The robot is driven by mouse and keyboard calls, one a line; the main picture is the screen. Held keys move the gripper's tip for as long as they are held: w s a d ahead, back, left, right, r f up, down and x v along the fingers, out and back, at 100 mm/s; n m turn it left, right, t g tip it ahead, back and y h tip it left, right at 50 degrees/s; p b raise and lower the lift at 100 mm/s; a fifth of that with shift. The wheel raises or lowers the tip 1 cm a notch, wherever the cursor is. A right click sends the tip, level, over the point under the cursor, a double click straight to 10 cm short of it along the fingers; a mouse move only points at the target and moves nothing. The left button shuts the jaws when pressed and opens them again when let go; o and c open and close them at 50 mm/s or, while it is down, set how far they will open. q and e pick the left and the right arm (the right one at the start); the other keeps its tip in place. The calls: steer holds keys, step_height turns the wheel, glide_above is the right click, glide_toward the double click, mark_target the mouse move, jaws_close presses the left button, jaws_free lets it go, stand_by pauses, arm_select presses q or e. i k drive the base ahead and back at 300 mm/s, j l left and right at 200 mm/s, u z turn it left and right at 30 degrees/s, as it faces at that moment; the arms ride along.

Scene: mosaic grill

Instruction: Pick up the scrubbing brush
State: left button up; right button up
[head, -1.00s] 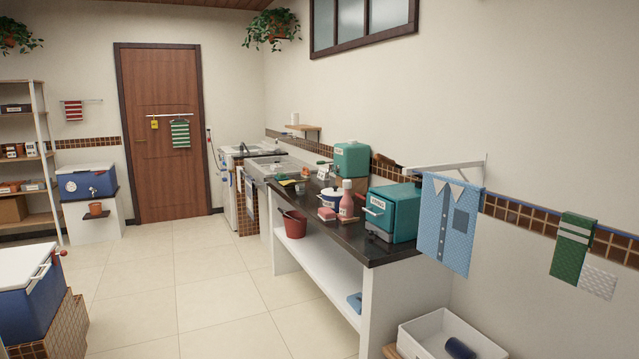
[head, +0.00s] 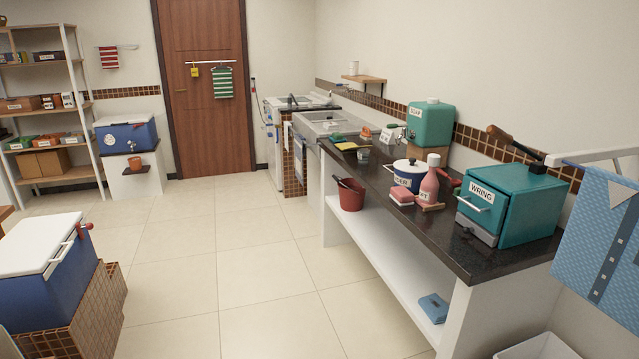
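I cannot make out a scrubbing brush for certain. A small flat wooden piece (head: 432,207) lies beside the pink bottle (head: 428,186) on the dark countertop (head: 400,225); it is too small to tell if it is a brush. A brown-handled item with a black part (head: 515,142) shows at the top of the teal WRING box (head: 512,210); I cannot tell what it is. Neither of my grippers is in view.
On the counter are a pink block (head: 401,195), a white-and-blue pot (head: 408,174) and a teal SOAP dispenser (head: 431,125). A red bucket (head: 351,196) and folded blue cloth (head: 433,307) are on the lower shelf. A blue cooler (head: 45,285) stands left. The tiled floor (head: 240,270) between is clear.

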mark_target(366, 136)
steer(key=i+u, duration=0.3)
steer(key=i, duration=1.75)
steer(key=i+j+z, duration=0.1)
steer(key=i, duration=0.5)
steer(key=i+j+z, duration=0.15)
steer(key=i, duration=0.4)
steer(key=i+j+z, duration=0.1)
steer(key=i, duration=0.5)
